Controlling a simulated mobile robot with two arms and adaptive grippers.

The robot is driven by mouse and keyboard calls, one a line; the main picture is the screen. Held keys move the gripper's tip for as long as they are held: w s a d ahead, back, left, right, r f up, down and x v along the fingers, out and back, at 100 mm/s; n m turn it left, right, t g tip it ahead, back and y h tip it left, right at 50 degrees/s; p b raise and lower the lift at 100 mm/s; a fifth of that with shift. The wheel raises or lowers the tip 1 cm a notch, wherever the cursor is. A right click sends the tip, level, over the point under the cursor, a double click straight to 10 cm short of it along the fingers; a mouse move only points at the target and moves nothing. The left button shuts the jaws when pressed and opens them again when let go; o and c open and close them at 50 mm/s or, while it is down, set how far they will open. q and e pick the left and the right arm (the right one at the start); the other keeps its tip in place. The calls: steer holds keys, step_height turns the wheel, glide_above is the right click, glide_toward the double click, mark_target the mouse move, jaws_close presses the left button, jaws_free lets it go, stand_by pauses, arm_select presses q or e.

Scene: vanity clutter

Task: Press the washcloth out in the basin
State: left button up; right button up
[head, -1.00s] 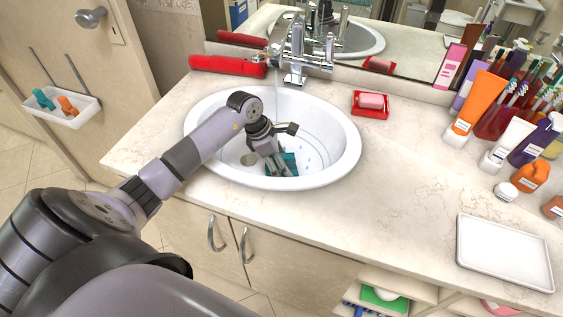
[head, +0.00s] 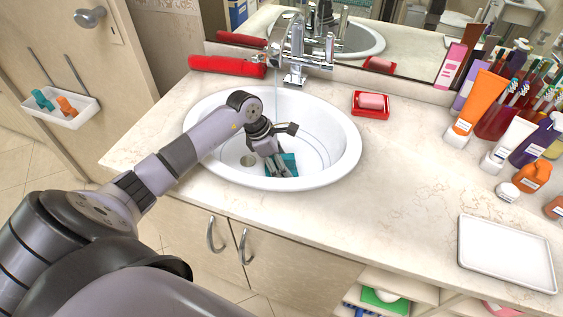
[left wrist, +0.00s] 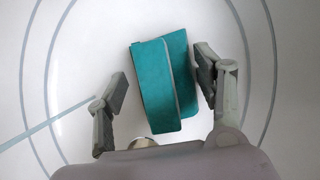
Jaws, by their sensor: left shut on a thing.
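The teal washcloth (head: 291,160) is a folded, flat-looking bundle low in the white basin (head: 340,160). In the left wrist view the washcloth (left wrist: 160,85) lies between the two finger pads of my left gripper (left wrist: 162,86), its fold line running lengthwise. My left gripper (head: 277,168) points down into the basin and is shut on the washcloth. The right pad is close against the cloth; a narrow gap shows by the left pad. In the head view the fingers hide part of the cloth. My right gripper is not in view.
The chrome faucet (head: 296,65) stands behind the basin, with a thin water stream falling. A red soap dish (head: 371,112) with pink soap is right of the basin. Bottles and tubes (head: 480,100) crowd the back right. A white tray (head: 506,254) lies at front right.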

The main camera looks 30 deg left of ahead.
mark_target(288, 156)
arm_select(q)
steer(key=shift+s+f, duration=0.15)
steer(key=shift+f, duration=0.05)
steer(key=r+p, duration=0.2)
steer(key=r, duration=0.1)
steer(key=r+p, duration=0.2)
steer(key=r, duration=0.2)
steer(key=shift+w+r, duration=0.2)
steer(key=shift+r, duration=0.05)
steer(key=shift+r+p, duration=1.75)
steer(key=shift+r, duration=1.2)
